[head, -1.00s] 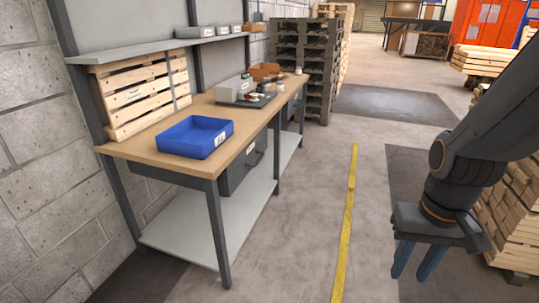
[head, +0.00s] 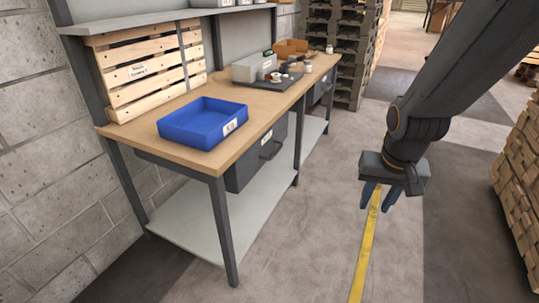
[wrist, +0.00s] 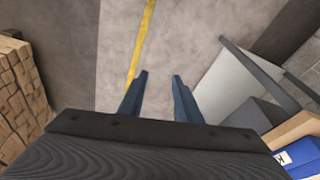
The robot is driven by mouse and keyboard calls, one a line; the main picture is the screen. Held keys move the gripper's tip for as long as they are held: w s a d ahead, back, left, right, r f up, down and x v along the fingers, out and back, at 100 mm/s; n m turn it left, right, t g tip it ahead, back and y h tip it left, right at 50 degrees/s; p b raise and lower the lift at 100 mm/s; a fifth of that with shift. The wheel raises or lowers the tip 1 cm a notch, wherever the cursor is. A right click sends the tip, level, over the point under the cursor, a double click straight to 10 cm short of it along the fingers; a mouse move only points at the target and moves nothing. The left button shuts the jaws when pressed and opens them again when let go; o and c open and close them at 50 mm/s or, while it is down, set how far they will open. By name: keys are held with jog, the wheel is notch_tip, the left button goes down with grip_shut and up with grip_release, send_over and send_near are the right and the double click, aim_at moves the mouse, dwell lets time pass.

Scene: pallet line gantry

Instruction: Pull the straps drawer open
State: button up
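A dark grey drawer (head: 240,170) hangs under the near part of the workbench (head: 255,105), with a handle (head: 271,150) and a small white label too small to read. It looks shut. A second dark drawer (head: 318,92) hangs farther along the bench, partly hidden by a leg. I cannot tell which one is the straps drawer. My gripper (head: 377,196) is in the aisle to the right of the bench, pointing down, apart from both drawers. In the wrist view its blue fingers (wrist: 156,98) are spread with only floor between them.
A blue bin (head: 202,122) sits on the bench's near end, with a grey tray (head: 275,80) farther back. A bench leg (head: 224,235) stands near the drawer. Stacked timber (head: 520,165) is at the right. The aisle floor with a yellow line is clear.

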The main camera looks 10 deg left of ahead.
jog(key=w+a+f+m+t+b, duration=0.15)
jog(key=w+f+t+b, duration=0.35)
jog(key=w, duration=0.9)
jog(key=m+t+y+b, duration=0.6)
jog(key=y+b, duration=0.9)
jog(key=b, duration=0.5)
send_near(276, 150)
jog(key=x, duration=0.3)
jog(key=shift+f+b+x, duration=0.2)
jog(key=shift+b+x, duration=0.25)
jog(key=shift+x, duration=1.25)
jog(key=shift+f+b+x, duration=0.2)
jog(key=shift+b+x, duration=0.2)
jog(key=shift+x, duration=1.3)
grip_shut()
